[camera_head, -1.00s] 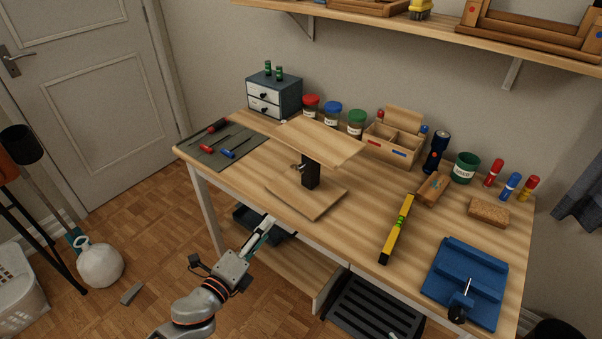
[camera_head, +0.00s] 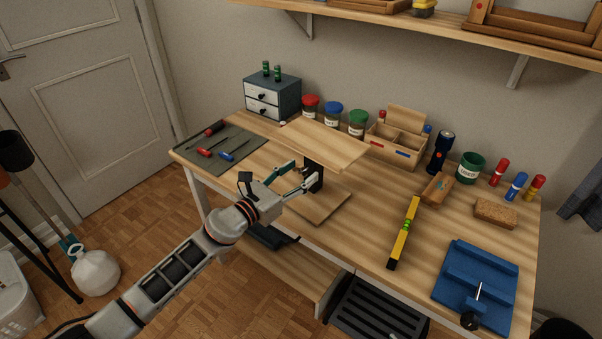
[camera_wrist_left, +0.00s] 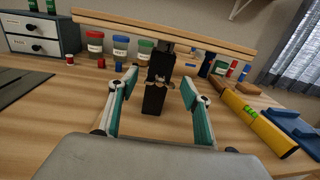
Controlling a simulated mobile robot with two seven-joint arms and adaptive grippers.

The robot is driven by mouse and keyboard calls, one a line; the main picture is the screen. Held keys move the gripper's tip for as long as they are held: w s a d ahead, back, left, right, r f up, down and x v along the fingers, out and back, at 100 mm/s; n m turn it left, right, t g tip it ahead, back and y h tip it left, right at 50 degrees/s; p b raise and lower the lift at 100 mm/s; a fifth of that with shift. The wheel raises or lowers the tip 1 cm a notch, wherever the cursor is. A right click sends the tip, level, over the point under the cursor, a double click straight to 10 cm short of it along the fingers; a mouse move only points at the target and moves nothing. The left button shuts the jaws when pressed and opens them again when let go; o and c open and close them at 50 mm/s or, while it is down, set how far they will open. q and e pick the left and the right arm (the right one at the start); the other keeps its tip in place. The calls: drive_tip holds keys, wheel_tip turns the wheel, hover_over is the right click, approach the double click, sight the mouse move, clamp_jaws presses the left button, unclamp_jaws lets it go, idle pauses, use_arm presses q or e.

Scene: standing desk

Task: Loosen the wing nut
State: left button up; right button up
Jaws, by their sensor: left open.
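A small wooden stand has a raised top board (camera_head: 325,143), a black post (camera_head: 316,182) and a flat base board (camera_head: 320,208). The wing nut (camera_wrist_left: 157,85) is a small metal piece on the near face of the black post in the left wrist view. In the head view it is small and mostly lost among the fingers. My left gripper (camera_head: 303,173) is in front of the post, below the top board. In the left wrist view its two fingers (camera_wrist_left: 160,80) are spread to either side of the post and wing nut, with nothing held. My right gripper is not in view.
A grey mat (camera_head: 222,148) with several tools is at the left. Jars and a divided wooden box (camera_head: 395,145) stand behind. Bare desk lies between the stand and the level.

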use_arm(q)
drive_tip(key=shift+w+d, duration=0.35)
drive_tip(key=shift+w, duration=0.1)
drive_tip(key=c, duration=1.2)
drive_tip(key=shift+o, duration=0.2)
